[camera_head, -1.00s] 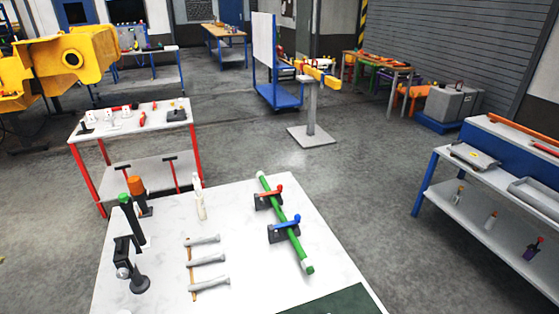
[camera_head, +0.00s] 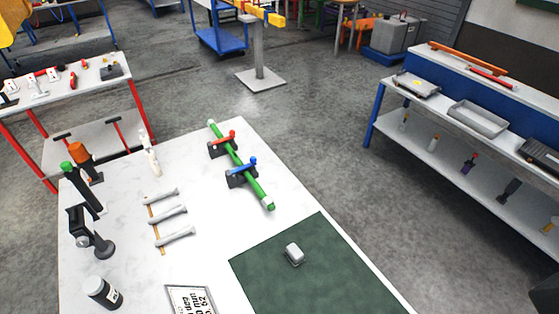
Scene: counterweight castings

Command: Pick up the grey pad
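A small grey block-like object, which looks like the grey pad (camera_head: 294,254), lies on the dark green mat (camera_head: 270,287) near the front right of the white table. It stands alone on the mat with clear space around it. Neither of my grippers is in view.
On the white table (camera_head: 215,267) stand a green bar (camera_head: 252,183) in clamps, several grey bolts (camera_head: 168,215) on a wooden strip, a dark jar (camera_head: 103,292), a printed sign (camera_head: 189,300) and a white bottle (camera_head: 149,158). A blue workbench (camera_head: 475,85) stands right.

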